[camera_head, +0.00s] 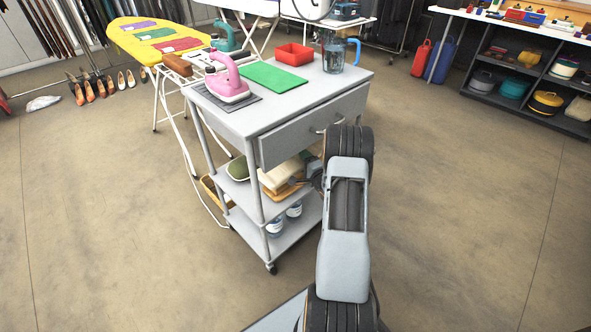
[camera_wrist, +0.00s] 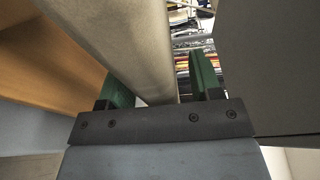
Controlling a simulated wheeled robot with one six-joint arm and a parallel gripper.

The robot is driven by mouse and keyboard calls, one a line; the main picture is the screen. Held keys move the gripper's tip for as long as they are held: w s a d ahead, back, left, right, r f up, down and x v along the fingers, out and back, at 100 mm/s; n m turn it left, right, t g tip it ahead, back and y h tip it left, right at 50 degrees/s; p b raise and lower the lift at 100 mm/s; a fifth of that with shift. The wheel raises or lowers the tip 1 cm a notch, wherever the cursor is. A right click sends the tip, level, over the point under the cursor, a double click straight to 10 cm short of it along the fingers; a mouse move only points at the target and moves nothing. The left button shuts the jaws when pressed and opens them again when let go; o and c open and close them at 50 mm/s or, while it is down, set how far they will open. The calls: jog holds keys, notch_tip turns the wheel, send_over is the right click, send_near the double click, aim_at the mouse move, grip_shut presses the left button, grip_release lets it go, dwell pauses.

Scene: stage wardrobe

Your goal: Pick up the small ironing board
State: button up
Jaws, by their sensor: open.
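The small ironing board (camera_head: 280,175) is a beige padded board over a wooden base on the middle shelf of the grey trolley (camera_head: 253,121). My arm hides its right end. In the wrist view the beige padded board (camera_wrist: 115,40) runs from the upper left down between the two green fingers of my gripper (camera_wrist: 160,78). The fingers stand apart, one on each side of it. Whether either finger touches it cannot be told. In the head view my gripper (camera_head: 304,181) is at the board's right end, partly hidden by my arm.
The trolley's drawer (camera_head: 310,128) hangs above the shelf. A green padded item (camera_head: 238,168) lies left of the board. Cans (camera_head: 275,226) stand on the bottom shelf. A pink iron (camera_head: 226,82), green mat (camera_head: 272,77), red tray (camera_head: 294,54) and jug (camera_head: 333,55) are on top.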

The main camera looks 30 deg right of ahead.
jog(key=shift+w, duration=0.1)
grip_shut()
dwell(0.5)
jog(key=shift+r, duration=0.1)
